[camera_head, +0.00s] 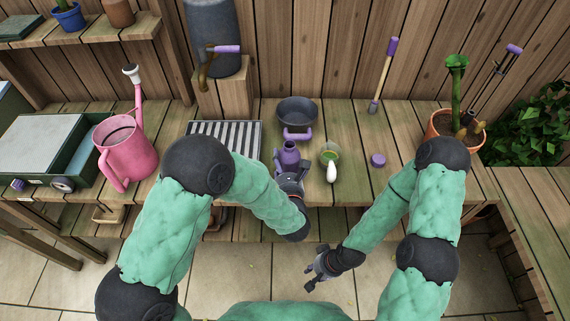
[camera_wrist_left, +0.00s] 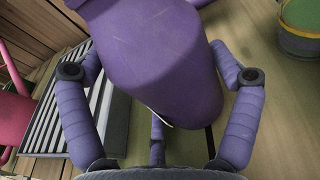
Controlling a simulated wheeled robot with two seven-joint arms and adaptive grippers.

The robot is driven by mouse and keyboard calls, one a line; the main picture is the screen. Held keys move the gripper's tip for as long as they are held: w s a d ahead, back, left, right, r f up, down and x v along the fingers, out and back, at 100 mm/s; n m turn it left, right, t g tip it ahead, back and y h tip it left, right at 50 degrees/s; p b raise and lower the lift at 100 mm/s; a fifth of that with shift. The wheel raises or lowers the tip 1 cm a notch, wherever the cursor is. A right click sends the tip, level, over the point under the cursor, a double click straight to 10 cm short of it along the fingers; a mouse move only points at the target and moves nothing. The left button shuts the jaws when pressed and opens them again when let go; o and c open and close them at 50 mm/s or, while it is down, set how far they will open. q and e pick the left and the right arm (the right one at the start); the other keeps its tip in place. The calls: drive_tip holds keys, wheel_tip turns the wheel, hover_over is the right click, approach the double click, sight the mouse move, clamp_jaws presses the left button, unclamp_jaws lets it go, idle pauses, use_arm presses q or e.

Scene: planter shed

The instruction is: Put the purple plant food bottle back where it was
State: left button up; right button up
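The purple plant food bottle (camera_head: 289,154) is at the middle of the bench, just right of the striped rack. My left gripper (camera_head: 289,181) is at its near side. In the left wrist view the bottle (camera_wrist_left: 165,60) fills the space between the purple fingers (camera_wrist_left: 157,70), whose tips meet its sides; it looks tilted there. I cannot tell whether its base touches the bench. A purple cap (camera_head: 378,160) lies on the bench to the right. My right gripper (camera_head: 316,268) is empty in front of the bench, its fingers apart.
A striped rack (camera_head: 212,127) is left of the bottle. A dark bowl with a purple handle (camera_head: 297,111) is behind it. A pink watering can (camera_head: 124,150) stands left. Free boards lie around the cap.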

use_arm(q)
drive_tip(key=shift+o, duration=0.2)
drive_tip(key=shift+r, duration=0.25)
drive_tip(key=p+v, duration=0.3)
drive_tip(key=v, duration=0.9)
